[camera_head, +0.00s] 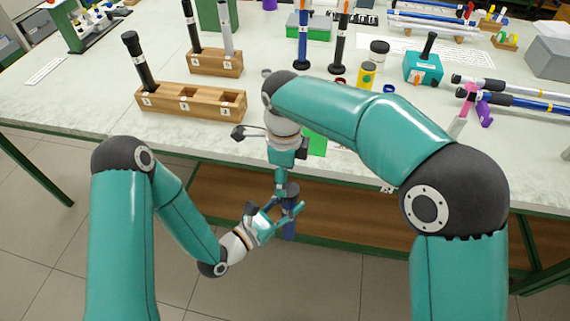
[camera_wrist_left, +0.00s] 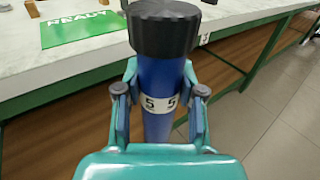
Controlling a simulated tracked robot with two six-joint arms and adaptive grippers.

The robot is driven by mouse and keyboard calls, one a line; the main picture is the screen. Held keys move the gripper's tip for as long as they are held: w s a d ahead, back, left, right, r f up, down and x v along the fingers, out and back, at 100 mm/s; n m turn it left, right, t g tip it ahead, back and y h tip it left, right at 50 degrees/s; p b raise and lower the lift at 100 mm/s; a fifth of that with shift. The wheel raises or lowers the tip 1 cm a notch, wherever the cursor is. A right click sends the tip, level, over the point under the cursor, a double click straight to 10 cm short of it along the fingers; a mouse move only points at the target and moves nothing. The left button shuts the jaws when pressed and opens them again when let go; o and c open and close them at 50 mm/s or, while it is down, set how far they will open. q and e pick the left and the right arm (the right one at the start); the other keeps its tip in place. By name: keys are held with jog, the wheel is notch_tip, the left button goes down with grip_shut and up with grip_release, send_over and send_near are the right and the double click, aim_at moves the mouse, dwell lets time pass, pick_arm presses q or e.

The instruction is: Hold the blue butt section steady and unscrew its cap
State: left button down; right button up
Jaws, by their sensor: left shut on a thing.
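The blue butt section (camera_wrist_left: 158,80) stands roughly upright in front of the bench, with a white band marked 5. Its black ridged cap (camera_wrist_left: 164,28) sits on its top end. My left gripper (camera_wrist_left: 158,98) is shut around the blue body, below the cap. In the head view this gripper (camera_head: 288,212) shows beside the blue section (camera_head: 289,231), and the dark cap (camera_head: 292,189) is partly covered. My right gripper (camera_head: 281,182) points down at the cap from above. Its fingers are too small and overlapped to tell their opening or whether they touch the cap.
The bench (camera_head: 60,105) edge lies just behind the held section. A wooden block with slots (camera_head: 165,104) bears one dark rod at the left. A green READY card (camera_wrist_left: 82,30) lies near the edge. Bottles, a teal box (camera_head: 423,70) and rods stand farther back.

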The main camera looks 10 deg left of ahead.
jog(key=shift+f, duration=2)
